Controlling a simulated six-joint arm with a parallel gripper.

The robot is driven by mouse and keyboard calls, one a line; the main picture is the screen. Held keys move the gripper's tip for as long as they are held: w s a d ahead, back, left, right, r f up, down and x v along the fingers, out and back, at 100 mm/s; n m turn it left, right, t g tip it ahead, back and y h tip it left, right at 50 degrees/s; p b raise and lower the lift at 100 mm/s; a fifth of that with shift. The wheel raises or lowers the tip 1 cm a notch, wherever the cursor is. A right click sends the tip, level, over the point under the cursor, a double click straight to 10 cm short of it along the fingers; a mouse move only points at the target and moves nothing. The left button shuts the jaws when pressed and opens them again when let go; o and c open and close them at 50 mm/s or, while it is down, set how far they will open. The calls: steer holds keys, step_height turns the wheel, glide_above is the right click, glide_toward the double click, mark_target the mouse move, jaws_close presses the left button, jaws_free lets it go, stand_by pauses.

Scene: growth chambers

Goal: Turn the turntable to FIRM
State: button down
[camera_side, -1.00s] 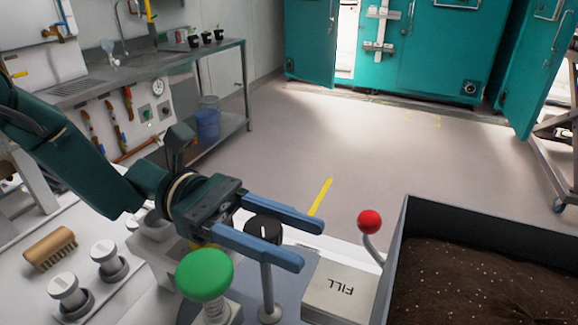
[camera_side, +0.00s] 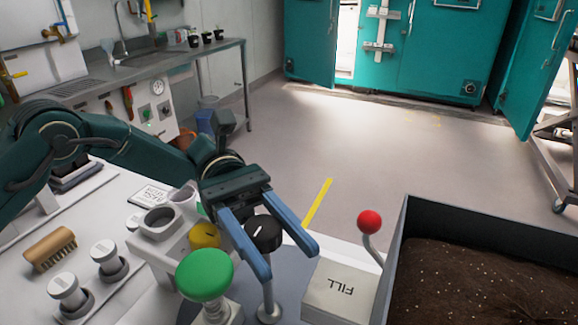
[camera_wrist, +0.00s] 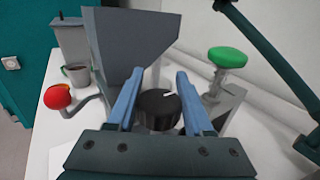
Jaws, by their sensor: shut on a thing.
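A black round knob (camera_side: 263,231) with a white pointer line stands on a grey post. My gripper (camera_side: 289,262) has its two blue fingers on either side of the knob, shut on it. In the wrist view the knob (camera_wrist: 158,108) sits between the fingers (camera_wrist: 160,75), its white line pointing right. No part named as a turntable and no FIRM mark can be read; the knob's surroundings are partly hidden by the fingers.
A green button (camera_side: 205,275) stands close left of the fingers, with a yellow disc (camera_side: 205,236) behind it. A FILL box (camera_side: 335,290), a red-ball lever (camera_side: 369,222) and a soil bin (camera_side: 400,235) are to the right. A brush (camera_side: 50,249) lies left.

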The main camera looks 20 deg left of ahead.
mark_target(254, 215)
steer(key=shift+s+r, duration=0.1)
stand_by(0.3)
steer(key=shift+c, duration=1.4)
jaws_free()
steer(key=shift+v, duration=2.6)
